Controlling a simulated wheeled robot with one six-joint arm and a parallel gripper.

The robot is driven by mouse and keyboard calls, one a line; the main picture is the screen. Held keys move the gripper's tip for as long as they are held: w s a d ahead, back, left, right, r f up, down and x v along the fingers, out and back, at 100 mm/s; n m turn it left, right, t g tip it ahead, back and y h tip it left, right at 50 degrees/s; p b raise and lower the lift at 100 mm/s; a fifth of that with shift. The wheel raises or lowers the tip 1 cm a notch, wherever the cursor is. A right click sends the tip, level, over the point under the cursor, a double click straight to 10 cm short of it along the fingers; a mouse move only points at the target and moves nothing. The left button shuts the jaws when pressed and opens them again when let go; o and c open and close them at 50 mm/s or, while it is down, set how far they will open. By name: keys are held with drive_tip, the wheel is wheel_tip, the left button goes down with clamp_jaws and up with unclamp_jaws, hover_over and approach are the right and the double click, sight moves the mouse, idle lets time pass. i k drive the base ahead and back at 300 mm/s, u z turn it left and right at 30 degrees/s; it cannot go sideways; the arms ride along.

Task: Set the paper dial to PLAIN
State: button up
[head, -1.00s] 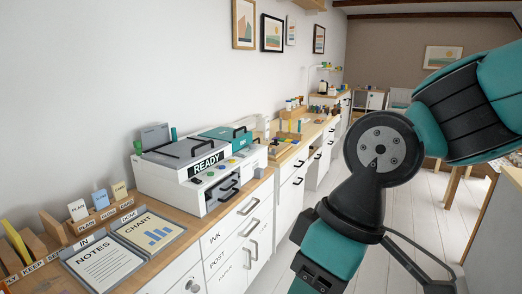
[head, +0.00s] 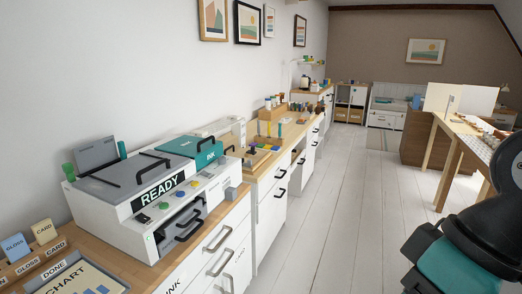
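A white and grey printer (head: 140,200) stands on the wooden counter at the left in the head view. Its black panel (head: 158,194) reads READY. Small coloured round controls (head: 182,194) sit on its front ledge, and a tray with black handles is below them. I cannot make out a dial marked PLAIN or where it points. Upright cards marked GLOSS (head: 15,246) and CARD (head: 43,231) stand at the lower left. My gripper is out of view; only part of my arm shows at the lower right.
A DONE board (head: 75,280) with a CHART sheet lies at the counter's near end. White drawers with handles (head: 217,237) are below the counter. The white plank floor (head: 340,210) is clear through the middle. A wooden table (head: 465,130) stands at the right.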

sight(222, 160)
drive_tip(key=z, duration=0.2)
drive_tip(key=i, duration=1.4)
drive_tip(key=u, duration=0.8)
drive_tip(key=i, duration=0.45)
drive_tip(key=u, duration=0.45)
